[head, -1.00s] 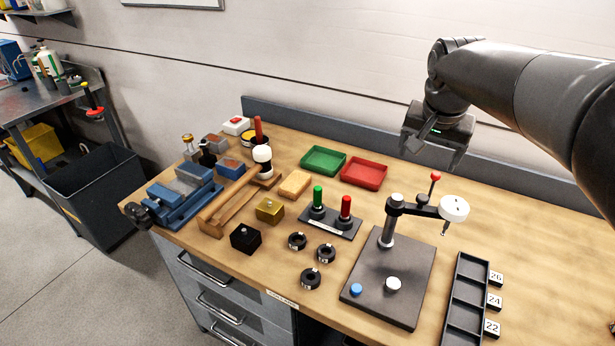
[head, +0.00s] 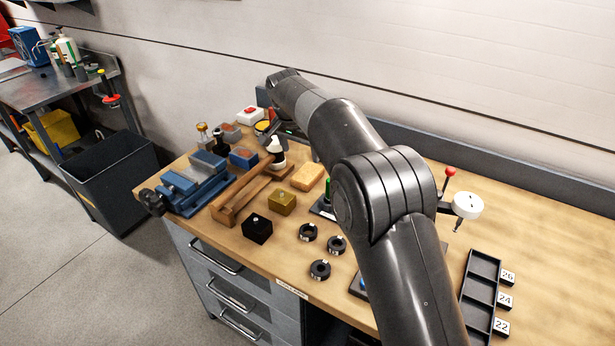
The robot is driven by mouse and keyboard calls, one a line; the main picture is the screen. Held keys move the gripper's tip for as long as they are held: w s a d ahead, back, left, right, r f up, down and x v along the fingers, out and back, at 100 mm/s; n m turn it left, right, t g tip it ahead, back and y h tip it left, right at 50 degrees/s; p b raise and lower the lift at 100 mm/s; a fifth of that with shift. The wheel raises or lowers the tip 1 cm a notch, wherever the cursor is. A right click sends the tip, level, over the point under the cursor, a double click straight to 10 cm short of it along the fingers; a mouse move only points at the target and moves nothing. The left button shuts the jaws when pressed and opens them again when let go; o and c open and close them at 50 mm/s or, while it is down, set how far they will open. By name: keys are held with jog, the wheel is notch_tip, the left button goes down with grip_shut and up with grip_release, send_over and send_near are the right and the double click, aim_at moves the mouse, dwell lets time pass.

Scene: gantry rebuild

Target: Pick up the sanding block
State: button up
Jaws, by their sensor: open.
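Several small blocks lie on the workbench, and I cannot tell for certain which is the sanding block. A blue block with a brown top (head: 243,157) lies right of the blue vise. A grey and brown block (head: 228,132) lies behind it. A plain tan block (head: 308,177) lies farther right. My gripper (head: 283,130) is open over the back left of the bench, right of the blue and brown block and behind the tan one. It is partly hidden by my arm and small in view. I see nothing held in it.
A blue vise (head: 198,183) stands at the bench's left end. A wooden tool (head: 238,197) and white-topped knob (head: 276,146) stand near my gripper. A brass block (head: 282,202) and black block (head: 257,229) lie in front.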

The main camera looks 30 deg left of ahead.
aim_at(307, 172)
jog(key=x, duration=1)
jog(key=shift+w+d+f, duration=0.15)
jog(key=shift+d+f, duration=0.05)
jog(key=shift+f, duration=0.15)
jog(key=c, duration=1.1)
